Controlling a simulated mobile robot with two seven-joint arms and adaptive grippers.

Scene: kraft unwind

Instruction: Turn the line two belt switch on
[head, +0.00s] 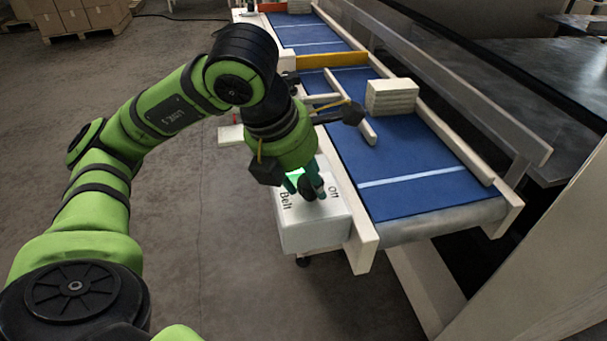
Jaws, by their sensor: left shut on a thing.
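A white switch box (315,234) stands at the near left corner of the conveyor. Its top carries the words "Belt" and "Off", and a green glow shows there beside my fingers. My left gripper (306,187) reaches down onto the box top and is shut on the dark belt switch knob (308,194). The gripper hides much of the knob and the rest of the lettering, so I cannot tell which way the knob points. My right gripper is out of view.
The blue conveyor belt (420,190) runs away beside the box, with a white strip across it and a stack of pale slabs (391,97) on it. A yellow bar (331,60) crosses farther back. Cartons (80,15) stand far left. The floor at left is clear.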

